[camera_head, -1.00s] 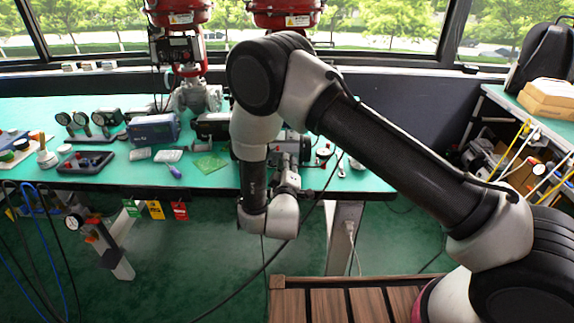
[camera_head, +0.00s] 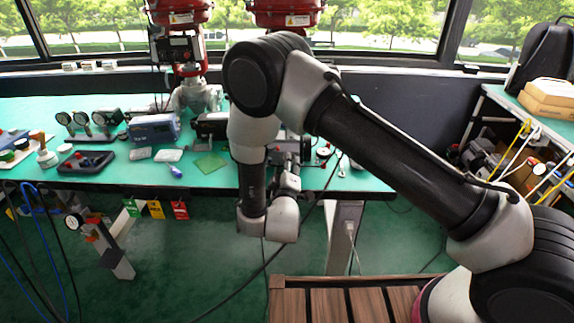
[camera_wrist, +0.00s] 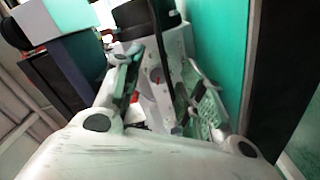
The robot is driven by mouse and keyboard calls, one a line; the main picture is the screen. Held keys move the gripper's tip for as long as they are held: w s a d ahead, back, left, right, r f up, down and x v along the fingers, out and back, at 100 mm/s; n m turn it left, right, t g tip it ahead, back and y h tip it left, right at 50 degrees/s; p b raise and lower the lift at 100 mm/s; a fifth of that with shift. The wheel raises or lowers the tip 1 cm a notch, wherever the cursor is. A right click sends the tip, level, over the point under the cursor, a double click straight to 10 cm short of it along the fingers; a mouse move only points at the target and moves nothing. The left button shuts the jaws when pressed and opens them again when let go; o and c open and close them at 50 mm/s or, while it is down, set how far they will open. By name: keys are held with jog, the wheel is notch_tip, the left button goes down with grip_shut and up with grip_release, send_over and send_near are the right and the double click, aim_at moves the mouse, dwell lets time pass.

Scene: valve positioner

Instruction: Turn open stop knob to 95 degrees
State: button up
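In the wrist view my gripper (camera_wrist: 167,92) is open. Its two fingers stand apart, left and right of a pale and dark device (camera_wrist: 148,72) with a small red spot on it. A dark cable or bar runs down between the fingers. I cannot tell whether either finger touches the device. I cannot make out the open stop knob or its angle in either view. In the head view my arm hides most of the device and the gripper at the bench's front edge.
The green bench (camera_head: 222,181) holds a blue box (camera_head: 154,128), several gauges (camera_head: 82,122) and a black tray (camera_head: 86,162) left of my arm. Red-topped valve actuators (camera_head: 180,12) stand behind. A side shelf (camera_head: 500,97) with boxes is at the right.

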jog(key=s, duration=0.6)
jog(key=shift+s, duration=0.3)
jog(key=shift+s+a, duration=0.1)
